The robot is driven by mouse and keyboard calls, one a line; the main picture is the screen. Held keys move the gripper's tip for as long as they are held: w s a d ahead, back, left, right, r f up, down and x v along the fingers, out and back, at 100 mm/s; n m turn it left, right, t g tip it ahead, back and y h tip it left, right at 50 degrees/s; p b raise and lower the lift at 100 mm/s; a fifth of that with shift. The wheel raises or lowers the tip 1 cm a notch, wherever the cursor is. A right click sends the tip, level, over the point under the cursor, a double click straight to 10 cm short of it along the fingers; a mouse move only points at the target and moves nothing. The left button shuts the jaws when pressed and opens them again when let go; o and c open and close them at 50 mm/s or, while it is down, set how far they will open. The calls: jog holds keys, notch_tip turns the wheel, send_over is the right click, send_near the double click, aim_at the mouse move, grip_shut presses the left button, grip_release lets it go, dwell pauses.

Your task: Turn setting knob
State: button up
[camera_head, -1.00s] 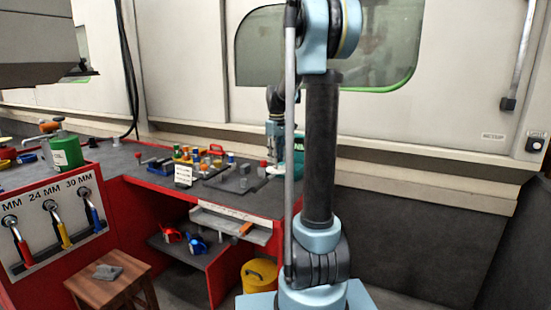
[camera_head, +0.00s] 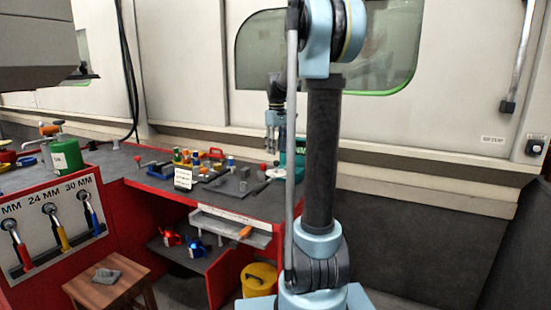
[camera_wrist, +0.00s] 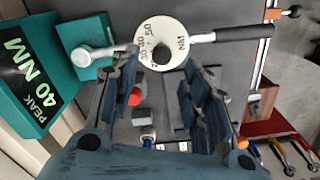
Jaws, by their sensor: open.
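A white round dial (camera_wrist: 163,42) with numbers and "NM" shows in the wrist view, with a black setting knob (camera_wrist: 161,54) at its middle. A black handle (camera_wrist: 245,33) reaches right from the dial, and a grey round head (camera_wrist: 82,57) sits left of it. In the head view my gripper (camera_head: 275,142) is over the bench's right end, beside a teal device (camera_head: 299,158) partly behind my arm.
The dark bench (camera_head: 235,205) holds several small coloured parts, a white sign (camera_head: 183,179) and a green can (camera_head: 67,154). A wooden stool (camera_head: 108,285) and yellow bucket (camera_head: 259,279) stand below. A red object (camera_wrist: 135,97) lies beneath my fingers in the wrist view.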

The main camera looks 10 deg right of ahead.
notch_tip(320, 180, up, 7)
jog(key=shift+f, duration=0.2)
dwell(0.4)
jog(key=s+f+m, duration=0.2)
jog(key=s+f, duration=0.6)
jog(key=s, duration=0.3)
jog(key=s+f+m+t, duration=0.1)
jog(key=s+f+m, duration=0.1)
jog(key=s+f, duration=0.6)
jog(key=s+f+m+t, duration=0.1)
jog(key=s+f+m, duration=0.1)
jog(key=s+f, duration=0.7)
jog(key=s, duration=0.7)
jog(key=shift+s, duration=0.25)
